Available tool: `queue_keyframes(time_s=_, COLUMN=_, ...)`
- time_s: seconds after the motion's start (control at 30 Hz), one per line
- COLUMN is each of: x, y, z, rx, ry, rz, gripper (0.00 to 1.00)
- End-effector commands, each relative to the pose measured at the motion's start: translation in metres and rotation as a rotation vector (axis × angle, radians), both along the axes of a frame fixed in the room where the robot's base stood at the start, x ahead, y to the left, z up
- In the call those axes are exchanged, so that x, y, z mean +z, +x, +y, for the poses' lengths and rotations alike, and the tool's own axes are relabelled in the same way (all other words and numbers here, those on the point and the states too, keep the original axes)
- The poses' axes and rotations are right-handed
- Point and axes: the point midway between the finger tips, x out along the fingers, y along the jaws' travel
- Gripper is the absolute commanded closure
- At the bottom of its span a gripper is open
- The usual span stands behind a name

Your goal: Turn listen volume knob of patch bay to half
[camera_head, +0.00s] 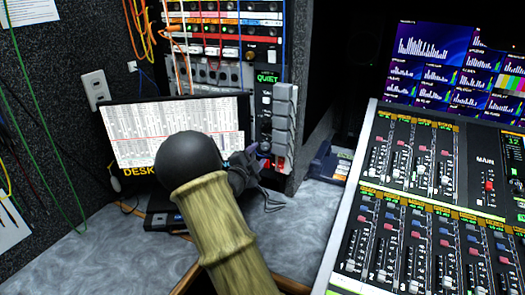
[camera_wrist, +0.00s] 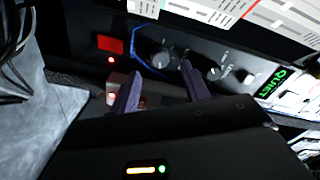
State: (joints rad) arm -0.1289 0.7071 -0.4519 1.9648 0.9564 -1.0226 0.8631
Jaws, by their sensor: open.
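The patch bay (camera_head: 225,30) fills the rack at the top centre of the head view, with rows of coloured strips and jacks. In the wrist view, a dark panel carries a round knob (camera_wrist: 160,59) and a second knob (camera_wrist: 213,73); no label is readable, so I cannot tell which is the listen volume knob. My gripper (camera_wrist: 160,69) is open, its purple fingers pointing at the panel. The first knob appears between the fingertips; contact cannot be told. In the head view, my gripper (camera_head: 255,160) is low by the rack, and my arm hides part of the panel.
A green QUIET display (camera_head: 267,78) is above the gripper. A lit screen (camera_head: 170,130) stands behind my arm. A grey module stack (camera_head: 284,115) is right of the panel. The mixing console (camera_head: 430,200) fills the right side. Grey desk surface (camera_head: 310,215) is clear between.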

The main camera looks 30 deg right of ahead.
Motion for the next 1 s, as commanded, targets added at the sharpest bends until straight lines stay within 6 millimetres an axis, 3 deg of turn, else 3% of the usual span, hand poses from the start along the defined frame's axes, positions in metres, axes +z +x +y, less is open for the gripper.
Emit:
queue_keyframes(time_s=0.23, x=0.000, y=0.018, z=-0.032, rx=-0.001, ry=-0.001, rz=0.001, gripper=0.54)
queue_keyframes(time_s=0.6, x=0.000, y=0.022, z=-0.038, rx=0.000, ry=-0.001, rz=0.001, gripper=0.54)
queue_keyframes(time_s=0.83, x=0.000, y=0.022, z=-0.038, rx=0.000, ry=-0.001, rz=0.001, gripper=0.97)
queue_keyframes(time_s=1.0, x=0.000, y=0.022, z=-0.037, rx=0.000, ry=-0.002, rz=0.003, gripper=0.98)
